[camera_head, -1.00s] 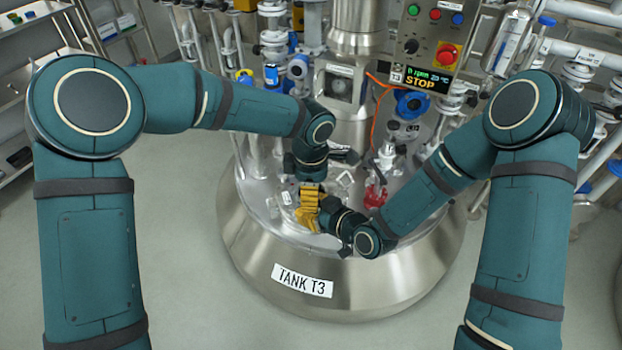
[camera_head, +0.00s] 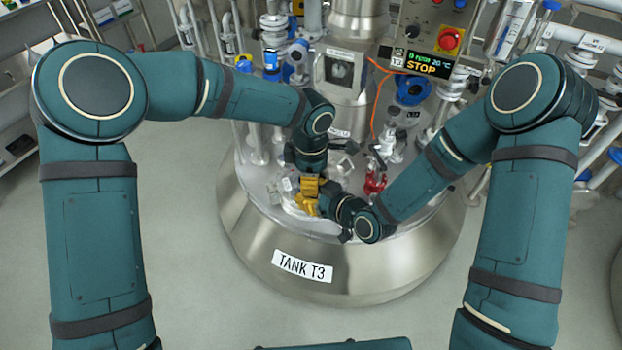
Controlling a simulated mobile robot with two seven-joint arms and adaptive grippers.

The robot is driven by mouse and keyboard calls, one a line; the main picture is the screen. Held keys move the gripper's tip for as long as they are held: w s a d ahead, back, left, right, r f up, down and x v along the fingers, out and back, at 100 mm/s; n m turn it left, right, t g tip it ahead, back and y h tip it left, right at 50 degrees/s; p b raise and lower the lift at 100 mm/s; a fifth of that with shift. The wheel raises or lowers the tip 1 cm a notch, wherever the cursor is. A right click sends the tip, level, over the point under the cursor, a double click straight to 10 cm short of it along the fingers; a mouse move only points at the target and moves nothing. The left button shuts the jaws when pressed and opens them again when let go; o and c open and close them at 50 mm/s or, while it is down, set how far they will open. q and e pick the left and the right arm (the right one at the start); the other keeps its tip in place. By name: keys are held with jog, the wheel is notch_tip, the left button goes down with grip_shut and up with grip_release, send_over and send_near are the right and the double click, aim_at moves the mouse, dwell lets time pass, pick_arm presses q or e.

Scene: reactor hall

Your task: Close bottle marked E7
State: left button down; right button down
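No marking E7 is readable, so I cannot tell which thing is the bottle. A yellow part (camera_head: 308,196) sits on the top of the steel tank (camera_head: 250,235), at the front. My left gripper (camera_head: 312,172) points down right behind and above the yellow part. My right gripper (camera_head: 330,200) comes in from the right and reaches to the yellow part's right side. The fingers of both grippers are largely hidden by wrists and by the yellow part. I cannot tell whether either one touches or grips it.
A red valve part (camera_head: 375,183) stands right of the grippers. A control box with a red stop button (camera_head: 450,40), an orange cable (camera_head: 376,105) and a blue round fitting (camera_head: 412,90) are behind. Pipes crowd both sides. The floor in front is free.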

pick_arm(q)
jog(key=m, duration=1.6)
jog(key=c, duration=0.8)
grip_release()
jog(key=shift+o, duration=0.2)
